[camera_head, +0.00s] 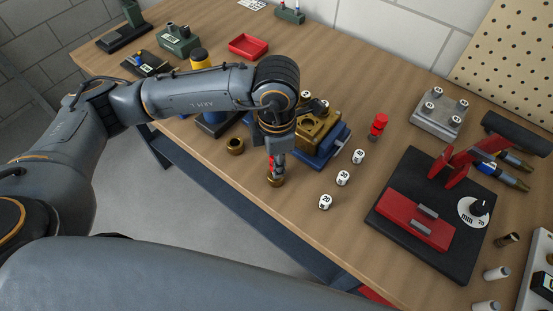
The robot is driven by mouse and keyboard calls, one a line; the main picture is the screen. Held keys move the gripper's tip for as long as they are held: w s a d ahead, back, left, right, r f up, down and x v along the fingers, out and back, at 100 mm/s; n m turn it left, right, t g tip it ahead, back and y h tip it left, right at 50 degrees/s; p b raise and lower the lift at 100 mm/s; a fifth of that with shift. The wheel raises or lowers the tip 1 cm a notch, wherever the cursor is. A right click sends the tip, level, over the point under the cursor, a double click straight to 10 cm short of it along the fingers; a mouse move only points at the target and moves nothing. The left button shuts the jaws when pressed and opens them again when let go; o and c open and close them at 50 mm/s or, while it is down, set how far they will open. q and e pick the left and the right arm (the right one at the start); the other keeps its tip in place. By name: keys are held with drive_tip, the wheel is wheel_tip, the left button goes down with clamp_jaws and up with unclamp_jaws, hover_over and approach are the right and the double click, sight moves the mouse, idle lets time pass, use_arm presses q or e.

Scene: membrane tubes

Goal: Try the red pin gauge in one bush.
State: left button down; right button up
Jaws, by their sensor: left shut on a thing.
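My left gripper (276,163) points straight down near the front edge of the bench. It is shut on a slim thing with a red part showing at the fingers, which looks like the red pin gauge (270,163). Directly below the fingers is a brass bush (275,182), standing on the bench. The fingers hide most of the gauge, and I cannot tell whether its tip is inside the bush or just above it. A second brass bush (235,145) stands to the left, apart from the gripper. My right gripper is not in view.
A brass block on a blue base (323,160) stands just right and behind. Several white numbered cylinders (325,202) stand to the right. A red stepped piece (378,126) stands behind them. A black fixture with red parts (380,210) fills the right side.

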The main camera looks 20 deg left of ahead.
use_arm(q)
drive_tip(key=shift+b, duration=0.35)
idle(0.6)
drive_tip(key=shift+f, duration=0.25)
idle(0.3)
drive_tip(key=shift+r, duration=0.2)
idle(0.6)
drive_tip(key=shift+r+p, duration=0.95)
drive_tip(key=shift+r, duration=1.9)
